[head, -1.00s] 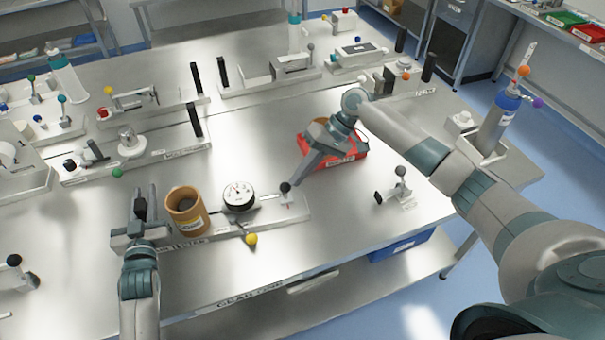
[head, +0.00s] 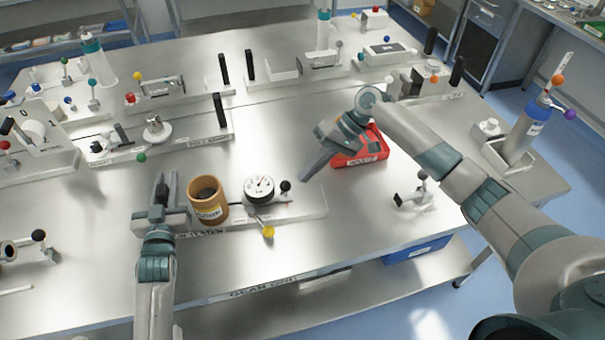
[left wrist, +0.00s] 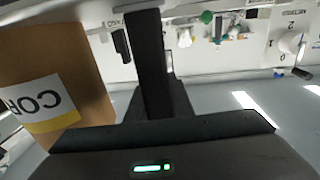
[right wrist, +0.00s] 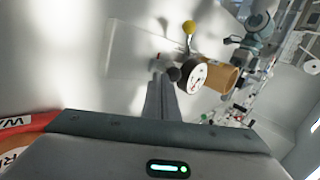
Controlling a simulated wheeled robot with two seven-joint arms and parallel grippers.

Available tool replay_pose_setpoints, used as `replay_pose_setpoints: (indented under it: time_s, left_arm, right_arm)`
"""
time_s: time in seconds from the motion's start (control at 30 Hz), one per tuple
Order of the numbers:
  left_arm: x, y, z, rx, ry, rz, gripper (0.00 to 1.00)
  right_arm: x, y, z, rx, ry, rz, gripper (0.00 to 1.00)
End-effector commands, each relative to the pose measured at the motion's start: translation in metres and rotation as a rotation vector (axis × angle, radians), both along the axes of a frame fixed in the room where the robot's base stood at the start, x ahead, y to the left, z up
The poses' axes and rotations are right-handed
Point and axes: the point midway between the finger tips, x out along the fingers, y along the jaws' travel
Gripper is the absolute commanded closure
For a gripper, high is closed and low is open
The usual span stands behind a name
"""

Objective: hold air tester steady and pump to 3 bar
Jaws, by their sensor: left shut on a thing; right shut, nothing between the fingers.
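The air tester is a pale plate (head: 300,208) with a round white gauge (head: 260,189), a black-knobbed pump lever (head: 286,186) and a yellow ball (head: 268,232). A brown cardboard core (head: 208,203) stands on it, left of the gauge. My left gripper (head: 161,193) is shut on the black upright post (left wrist: 148,60) at the plate's left end. My right gripper (head: 305,176) is shut and empty, its tips just right of the black knob; the right wrist view shows the knob (right wrist: 173,74) close by its tips; contact is unclear. The gauge reading is too small to tell.
A red tray (head: 362,152) lies behind my right gripper. A small fixture with a grey knob (head: 420,186) stands to its right. Fixtures with black posts (head: 218,110) line the back. The table's front edge is close before the tester.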

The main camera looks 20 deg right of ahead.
Motion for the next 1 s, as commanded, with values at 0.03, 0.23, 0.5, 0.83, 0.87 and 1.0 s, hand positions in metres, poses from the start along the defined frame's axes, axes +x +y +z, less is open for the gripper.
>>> replay_pose_setpoints:
  time_s: [0.03,0.23,0.5,0.83,0.87,1.0]
  left_arm:
    - [-0.003,0.000,-0.014,0.002,0.026,0.001,1.00]
    - [-0.003,0.001,-0.014,0.002,0.026,0.001,1.00]
    - [-0.003,0.001,-0.014,0.002,0.026,0.001,1.00]
    - [-0.003,0.001,-0.014,0.003,0.026,0.001,1.00]
    - [-0.003,0.001,-0.014,0.003,0.026,0.001,1.00]
    - [-0.003,0.001,-0.014,0.003,0.026,0.001,1.00]
  right_arm:
    - [0.001,-0.009,0.000,-0.002,0.000,-0.004,1.00]
    - [0.003,-0.036,0.023,-0.002,-0.004,-0.003,1.00]
    - [0.006,-0.068,0.059,-0.001,-0.003,-0.003,1.00]
    - [0.007,-0.084,0.078,-0.001,-0.002,-0.001,1.00]
    - [0.007,-0.084,0.078,-0.001,-0.002,-0.001,1.00]
    - [0.007,-0.084,0.078,-0.001,-0.002,-0.001,1.00]
